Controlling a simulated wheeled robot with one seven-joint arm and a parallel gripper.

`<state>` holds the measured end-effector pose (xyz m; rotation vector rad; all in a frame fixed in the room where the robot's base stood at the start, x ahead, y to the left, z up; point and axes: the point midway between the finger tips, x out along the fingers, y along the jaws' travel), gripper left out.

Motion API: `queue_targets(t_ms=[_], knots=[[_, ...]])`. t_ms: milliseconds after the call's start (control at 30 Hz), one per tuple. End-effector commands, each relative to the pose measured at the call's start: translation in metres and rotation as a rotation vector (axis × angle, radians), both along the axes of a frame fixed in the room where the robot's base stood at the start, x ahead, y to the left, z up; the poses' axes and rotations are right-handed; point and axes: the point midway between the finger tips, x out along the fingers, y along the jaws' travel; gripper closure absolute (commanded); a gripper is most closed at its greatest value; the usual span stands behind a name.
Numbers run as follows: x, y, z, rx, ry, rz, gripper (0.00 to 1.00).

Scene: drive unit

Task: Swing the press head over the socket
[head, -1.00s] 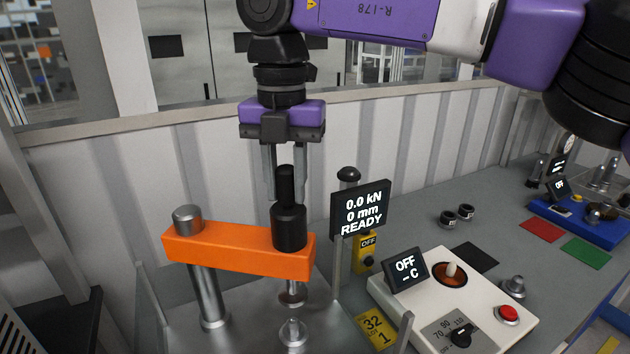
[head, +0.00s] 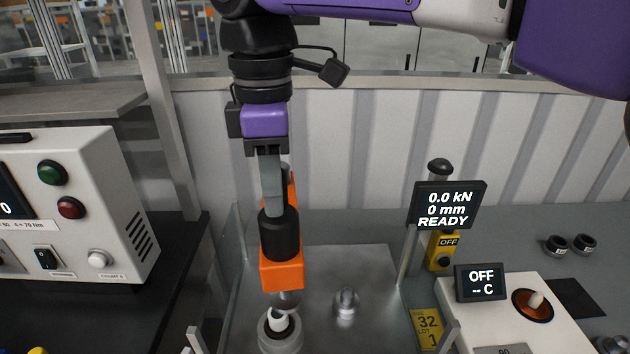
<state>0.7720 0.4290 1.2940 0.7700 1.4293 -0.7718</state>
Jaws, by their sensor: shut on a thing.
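The press head is an orange arm (head: 282,274) with a black cylinder (head: 279,232) on top, and in the head view it points towards me. My gripper (head: 272,208) is shut on the upper part of the black cylinder, which the fingers partly hide. A metal ram tip (head: 286,299) hangs under the orange end. The socket, a grey ring with a white piece inside (head: 280,334), stands right below. The tip overlaps the socket's back edge in the picture; I cannot tell whether it is exactly centred. The pivot post is mostly hidden behind the orange arm.
A silver peg (head: 346,304) stands on the metal base plate to the right. A display reading READY (head: 447,205) and a yellow switch box (head: 442,251) are further right. A white control box (head: 75,205) stands at the left. Clear guard panels flank the plate.

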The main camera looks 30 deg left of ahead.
Motion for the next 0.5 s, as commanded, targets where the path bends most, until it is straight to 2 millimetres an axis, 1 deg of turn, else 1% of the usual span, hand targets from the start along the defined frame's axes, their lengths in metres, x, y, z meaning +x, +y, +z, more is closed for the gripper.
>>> queue_targets(t_ms=[33, 200, 500], knots=[[-0.003, 0.005, 0.002, 0.003, 0.001, 0.009, 1.0], [-0.009, 0.015, 0.002, 0.004, 0.001, 0.012, 1.0], [-0.011, 0.021, 0.002, 0.006, 0.0, 0.014, 1.0]])
